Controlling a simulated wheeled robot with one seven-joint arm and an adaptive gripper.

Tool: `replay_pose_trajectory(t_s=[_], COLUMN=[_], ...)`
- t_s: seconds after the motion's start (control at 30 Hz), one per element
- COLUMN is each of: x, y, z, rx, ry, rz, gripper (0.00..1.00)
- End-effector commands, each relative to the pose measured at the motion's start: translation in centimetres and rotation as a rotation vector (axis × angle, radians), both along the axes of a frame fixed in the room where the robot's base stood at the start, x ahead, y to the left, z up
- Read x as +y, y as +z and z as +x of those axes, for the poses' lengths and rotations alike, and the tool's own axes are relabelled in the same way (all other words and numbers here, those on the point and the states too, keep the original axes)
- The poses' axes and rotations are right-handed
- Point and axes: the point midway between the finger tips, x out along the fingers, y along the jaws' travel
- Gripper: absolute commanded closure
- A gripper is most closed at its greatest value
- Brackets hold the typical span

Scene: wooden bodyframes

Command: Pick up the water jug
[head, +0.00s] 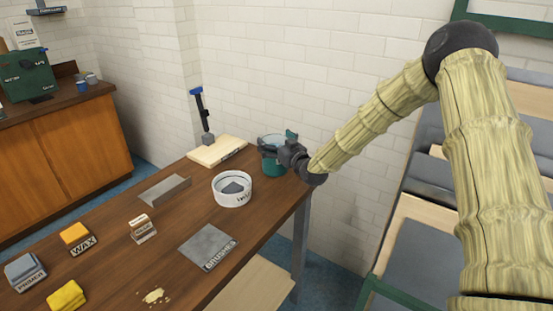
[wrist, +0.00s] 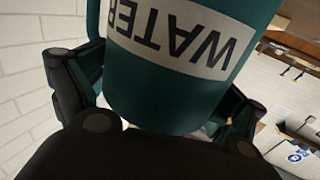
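The teal water jug (head: 273,167) stands at the far right end of the wooden table in the head view, partly covered by my gripper. In the wrist view the jug (wrist: 165,95) fills the middle, with a white label reading WATER upside down. My gripper (head: 271,152) is at the jug's side. In the wrist view its dark fingers (wrist: 155,100) are spread to the left and right of the jug. Whether both fingers press on it cannot be told. The jug's far side is hidden.
A white round container (head: 232,203) stands in front of the jug, and a light wooden board (head: 216,153) lies to its left. A brushes plate (head: 208,248), wax block (head: 75,233) and primer block (head: 25,271) lie nearer. A brick wall (head: 335,130) is behind.

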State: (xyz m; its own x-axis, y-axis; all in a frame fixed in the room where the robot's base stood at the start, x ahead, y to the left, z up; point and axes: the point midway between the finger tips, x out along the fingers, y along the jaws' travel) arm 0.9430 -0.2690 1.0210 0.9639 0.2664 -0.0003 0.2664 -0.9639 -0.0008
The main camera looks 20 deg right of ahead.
Motion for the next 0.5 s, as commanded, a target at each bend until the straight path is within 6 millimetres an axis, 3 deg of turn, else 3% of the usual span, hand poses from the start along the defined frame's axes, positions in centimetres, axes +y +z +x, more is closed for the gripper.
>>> replay_pose_trajectory(t_s=[0.03, 0.4, 0.5], x=[0.00, 0.01, 0.01], y=[0.01, 0.20, 0.19], z=[0.00, 0.04, 0.04], rx=[0.000, -0.003, -0.003], ry=[0.000, 0.000, 0.000], rz=[0.000, 0.001, 0.001], gripper=[0.22, 0.87, 0.87])
